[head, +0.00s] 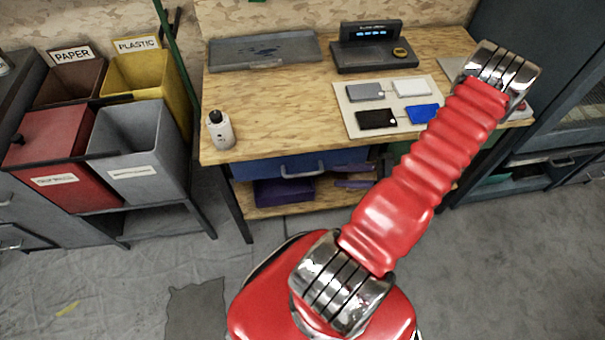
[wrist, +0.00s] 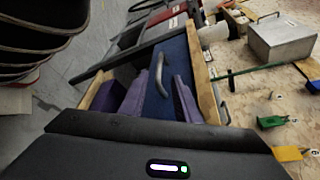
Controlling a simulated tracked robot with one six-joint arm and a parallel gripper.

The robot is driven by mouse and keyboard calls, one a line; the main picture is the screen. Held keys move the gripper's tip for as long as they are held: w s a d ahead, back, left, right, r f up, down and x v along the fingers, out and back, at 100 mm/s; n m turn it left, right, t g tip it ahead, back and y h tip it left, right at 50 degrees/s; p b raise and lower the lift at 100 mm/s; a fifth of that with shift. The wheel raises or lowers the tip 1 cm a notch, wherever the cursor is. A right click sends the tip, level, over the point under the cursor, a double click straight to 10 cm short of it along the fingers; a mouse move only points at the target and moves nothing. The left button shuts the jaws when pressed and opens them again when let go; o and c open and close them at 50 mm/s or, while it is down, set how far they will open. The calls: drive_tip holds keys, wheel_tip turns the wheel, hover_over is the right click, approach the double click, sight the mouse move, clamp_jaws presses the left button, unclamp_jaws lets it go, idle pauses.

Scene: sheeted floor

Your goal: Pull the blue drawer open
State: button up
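The blue drawer (head: 250,169) sits under the front edge of the wooden workbench (head: 260,125) in the head view, its front close beneath the tabletop; it looks closed. Its grey bar handle (head: 302,172) is on the front. In the wrist view the scene is turned sideways, and the drawer front (wrist: 175,62) with its curved handle (wrist: 159,75) shows above the dark housing of my gripper (wrist: 165,150). The handle is apart from the housing.
A purple bin (head: 285,192) stands on the shelf below the drawer. A white bottle (head: 220,130), a grey tray (head: 264,50) and a board with several small devices (head: 394,105) are on the bench. Bins (head: 140,152) stand left. Floor before the bench's left side is clear.

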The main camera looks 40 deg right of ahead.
sight(301, 175)
drive_tip(key=shift+s+d+f, duration=0.1)
drive_tip(key=shift+s+f, duration=0.05)
drive_tip(key=shift+f, duration=0.1)
drive_tip(key=x, duration=1.3)
drive_tip(key=shift+w, duration=0.4)
drive_tip(key=shift+c, duration=0.2)
clamp_jaws()
drive_tip(key=shift+f, duration=0.1)
